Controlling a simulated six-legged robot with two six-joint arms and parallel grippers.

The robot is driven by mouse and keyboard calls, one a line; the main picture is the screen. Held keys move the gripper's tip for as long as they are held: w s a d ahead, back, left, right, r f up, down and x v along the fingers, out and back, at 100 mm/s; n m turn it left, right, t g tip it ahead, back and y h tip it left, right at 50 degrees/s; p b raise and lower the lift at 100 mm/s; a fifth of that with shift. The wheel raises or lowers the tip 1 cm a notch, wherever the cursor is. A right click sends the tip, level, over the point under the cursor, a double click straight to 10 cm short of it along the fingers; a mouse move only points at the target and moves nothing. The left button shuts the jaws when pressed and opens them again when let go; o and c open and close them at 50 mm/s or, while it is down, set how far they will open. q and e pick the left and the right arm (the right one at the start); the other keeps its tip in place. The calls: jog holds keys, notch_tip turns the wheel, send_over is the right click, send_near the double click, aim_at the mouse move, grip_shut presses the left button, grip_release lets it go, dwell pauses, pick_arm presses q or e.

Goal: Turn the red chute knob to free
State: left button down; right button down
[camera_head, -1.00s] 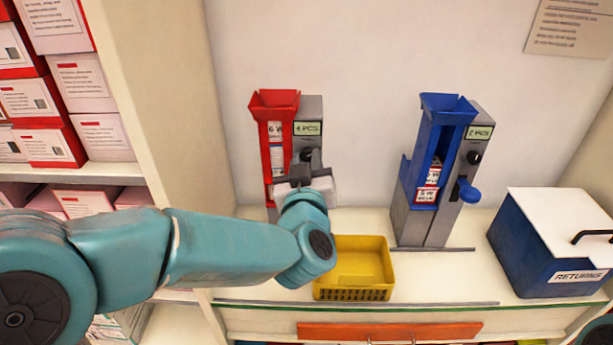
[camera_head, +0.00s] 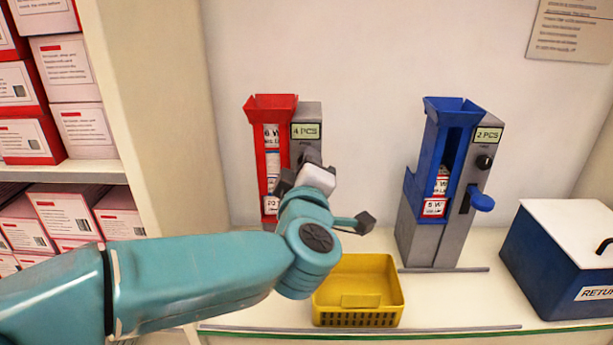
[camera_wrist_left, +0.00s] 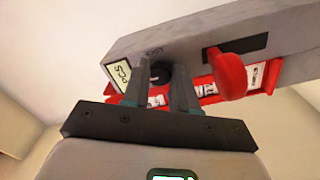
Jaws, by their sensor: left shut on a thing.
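The red chute (camera_head: 270,150) stands on the counter against the wall, fixed to a grey housing with a "4 PCS" label (camera_head: 306,131). Its dark round knob (camera_wrist_left: 160,72) shows in the left wrist view, below that label's side of the housing. My left gripper (camera_head: 311,160) is at the front of the housing, and its fingers (camera_wrist_left: 158,82) are closed on the knob, one on each side. The knob's pointer and setting are hidden by the fingers. A red lever (camera_wrist_left: 226,76) sticks out farther along the housing. My right gripper is not in view.
A yellow basket (camera_head: 358,290) stands below and right of my left wrist. A blue chute (camera_head: 445,150) with its own dark knob and blue lever stands to the right. A blue returns box (camera_head: 555,260) is at far right. Shelves of boxes (camera_head: 60,150) are at left.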

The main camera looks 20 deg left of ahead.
pick_arm(q)
jog(key=shift+n+b, duration=0.3)
jog(key=shift+n, duration=0.2)
jog(key=shift+r, duration=0.15)
jog(key=c, duration=1.2)
grip_release()
jog(key=o, duration=0.3)
jog(key=shift+w, duration=0.15)
jog(key=v, duration=1.6)
jog(key=shift+s+d, duration=0.1)
jog(key=shift+s, duration=0.15)
